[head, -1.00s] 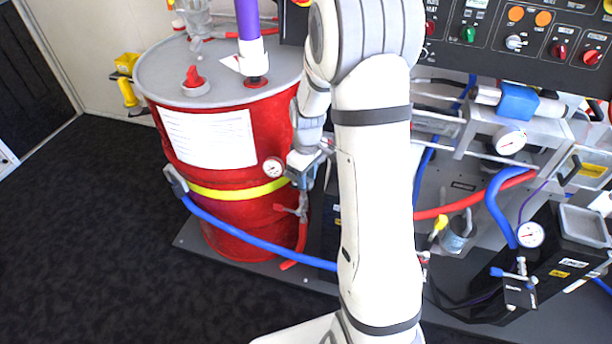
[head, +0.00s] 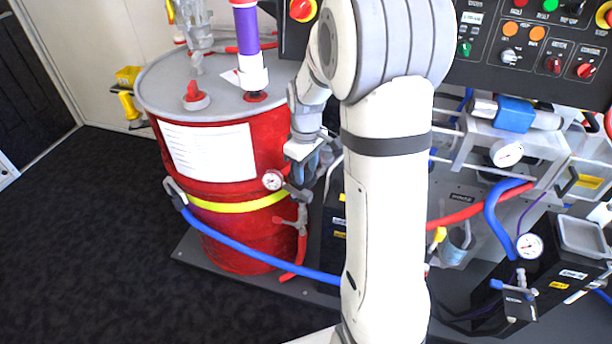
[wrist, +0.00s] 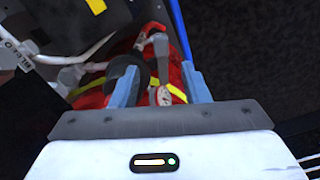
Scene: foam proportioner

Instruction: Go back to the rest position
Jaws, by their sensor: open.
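My gripper (head: 306,172) is at the end of my white arm, in front of the right side of the red drum in the head view. Its blue-grey fingers point down and look apart. In the wrist view my gripper (wrist: 160,82) has one finger on each side with a gap between them, and nothing is visibly held.
The red drum (head: 235,235) stands close by, with a gauge (head: 272,180) and a blue hose (head: 250,243) along its front. A control panel (head: 530,40) and pipework with gauges are on the right. Dark floor (head: 90,230) at left is clear.

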